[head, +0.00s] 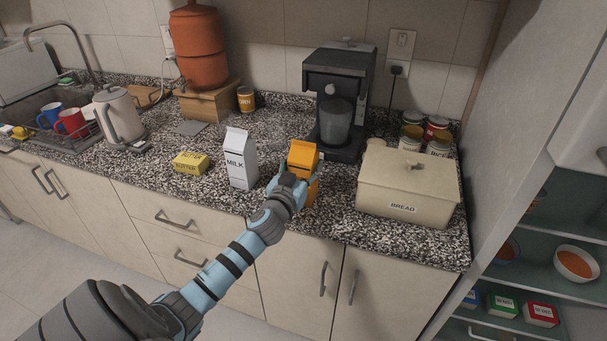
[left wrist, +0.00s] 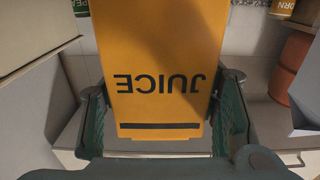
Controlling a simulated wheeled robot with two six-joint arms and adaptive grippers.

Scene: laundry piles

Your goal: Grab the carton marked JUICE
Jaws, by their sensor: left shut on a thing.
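The orange juice carton (head: 304,155) stands upright near the front edge of the counter in the head view, between the milk carton and the coffee maker. In the left wrist view the orange carton (left wrist: 158,45) fills the middle, with the word JUICE upside down. My left gripper (head: 293,180) is at the carton, and its green fingers (left wrist: 160,115) lie along both sides of it. It is shut on the carton. The gripper hides part of the carton's front in the head view. I cannot tell whether the carton's base touches the counter. My right gripper is not in view.
A white milk carton (head: 237,160) stands left of the juice, with a yellow butter box (head: 190,162) beyond it. A beige bread box (head: 375,195) is close on the right. A black coffee maker (head: 349,62) stands behind. Several cans stand behind the bread box.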

